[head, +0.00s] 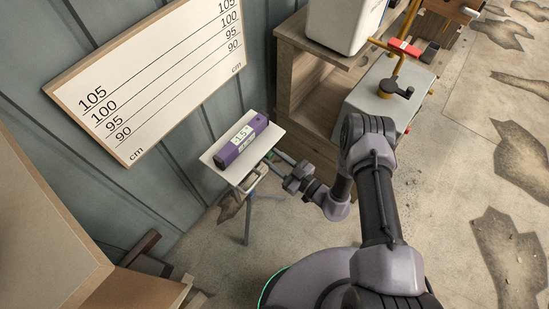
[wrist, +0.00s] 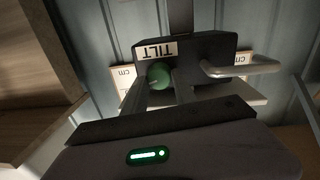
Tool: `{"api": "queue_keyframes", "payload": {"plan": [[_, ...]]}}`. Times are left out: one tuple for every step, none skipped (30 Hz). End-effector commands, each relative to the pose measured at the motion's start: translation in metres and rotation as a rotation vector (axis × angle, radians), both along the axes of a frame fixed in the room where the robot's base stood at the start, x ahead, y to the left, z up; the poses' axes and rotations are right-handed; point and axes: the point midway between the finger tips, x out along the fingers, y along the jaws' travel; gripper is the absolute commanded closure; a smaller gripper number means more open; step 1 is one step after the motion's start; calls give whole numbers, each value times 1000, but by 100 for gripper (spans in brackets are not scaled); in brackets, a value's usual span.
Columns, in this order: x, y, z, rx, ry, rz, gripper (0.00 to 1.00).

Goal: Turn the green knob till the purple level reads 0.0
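The purple level (head: 241,141) lies on a white plate (head: 272,137) on top of a tripod stand. Its display seems to read about 1.5, with a likely minus sign; the small digits are hard to read. The green knob (wrist: 158,75) shows in the wrist view on a dark block, below a "TILT" label (wrist: 156,49). My gripper (head: 275,163) is at the stand, just under the plate's right edge. In the wrist view my gripper (wrist: 161,88) has its two fingers apart, on either side of the knob. Whether they touch it cannot be told. The knob is not clear in the head view.
A metal handle (wrist: 243,68) juts out right of the knob. A board with height lines (head: 160,70) hangs on the wall behind. A wooden cabinet (head: 310,120) and a grey box (head: 375,103) stand right of the plate. Open floor lies at the right.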

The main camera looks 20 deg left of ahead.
Motion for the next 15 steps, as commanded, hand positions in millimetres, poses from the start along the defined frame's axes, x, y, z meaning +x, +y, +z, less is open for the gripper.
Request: {"api": "queue_keyframes", "payload": {"plan": [[0, 0, 0, 0, 0, 0, 87], [0, 0, 0, 0, 0, 0, 92], [0, 0, 0, 0, 0, 0, 100], [0, 0, 0, 0, 0, 0, 100], [0, 0, 0, 0, 0, 0, 100], [0, 0, 0, 0, 0, 0, 100], [0, 0, 0, 0, -1, 0, 100], [0, 0, 0, -1, -3, 0, 100], [0, 0, -1, -3, -6, 0, 100], [0, 0, -1, -5, -11, 0, 100], [0, 0, -1, -7, -18, 0, 100], [0, 0, -1, -13, -28, 0, 100], [0, 0, -1, -16, -38, 0, 100], [0, 0, -2, -21, -49, 0, 100], [-1, 0, -2, -29, -67, 0, 100]]}}
